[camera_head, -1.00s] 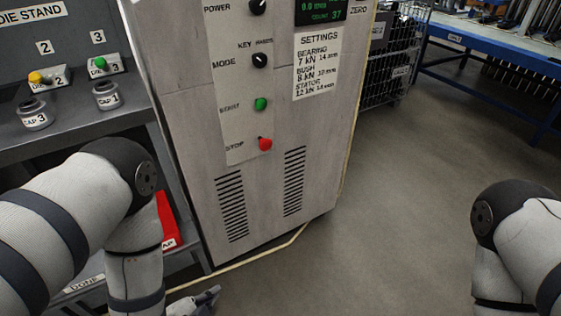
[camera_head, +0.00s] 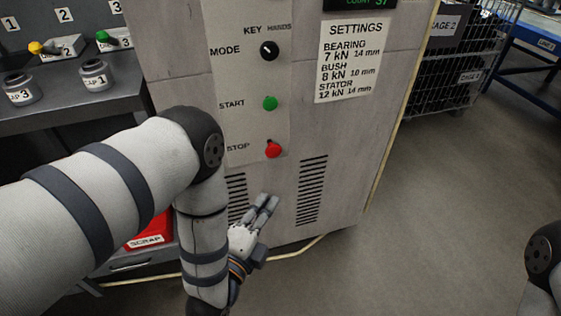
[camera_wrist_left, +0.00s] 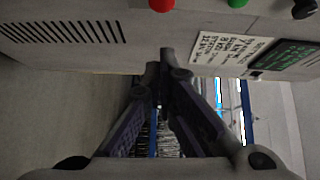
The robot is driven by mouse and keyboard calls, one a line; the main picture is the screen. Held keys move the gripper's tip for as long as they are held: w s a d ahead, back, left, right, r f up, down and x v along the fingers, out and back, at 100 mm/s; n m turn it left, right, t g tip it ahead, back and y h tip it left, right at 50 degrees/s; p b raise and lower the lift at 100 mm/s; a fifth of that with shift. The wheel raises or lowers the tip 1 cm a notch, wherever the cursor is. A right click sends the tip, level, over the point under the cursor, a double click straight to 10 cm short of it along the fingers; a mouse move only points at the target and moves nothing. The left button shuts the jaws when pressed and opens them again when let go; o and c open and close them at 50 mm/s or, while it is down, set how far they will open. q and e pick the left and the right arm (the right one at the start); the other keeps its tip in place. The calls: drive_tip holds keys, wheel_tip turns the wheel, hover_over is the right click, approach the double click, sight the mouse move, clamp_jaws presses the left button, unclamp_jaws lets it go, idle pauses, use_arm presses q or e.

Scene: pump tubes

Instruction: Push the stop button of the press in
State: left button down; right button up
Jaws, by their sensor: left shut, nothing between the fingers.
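The press (camera_head: 345,135) is a tall light-grey cabinet with a control strip on its front. Its red stop button (camera_head: 273,149) sits low on the strip, beside the STOP label and below the green start button (camera_head: 269,103). My left gripper (camera_head: 270,203) is shut and empty, in front of the press below the stop button and apart from it. In the left wrist view the shut fingertips (camera_wrist_left: 165,62) point along the press front, and the red button (camera_wrist_left: 161,5) shows at the top edge. My right gripper is out of view.
A die stand (camera_head: 60,120) with cups and coloured fixtures is at the left. A red scrap bin (camera_head: 150,232) sits below it. Wire cages (camera_head: 455,75) and a blue bench (camera_head: 535,60) stand at the back right. The floor right of the press is clear.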

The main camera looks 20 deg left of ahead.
sight(272, 148)
use_arm(q)
drive_tip(key=w+a+b, duration=0.1)
drive_tip(key=w+b, duration=0.7)
drive_tip(key=w, duration=0.5)
drive_tip(key=shift+a+f, duration=0.3)
drive_tip(key=shift+f, duration=0.05)
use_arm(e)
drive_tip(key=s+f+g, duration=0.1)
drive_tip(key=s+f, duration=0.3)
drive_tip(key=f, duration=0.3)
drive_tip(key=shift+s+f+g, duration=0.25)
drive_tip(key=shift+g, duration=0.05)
use_arm(q)
drive_tip(key=shift+w, duration=0.1)
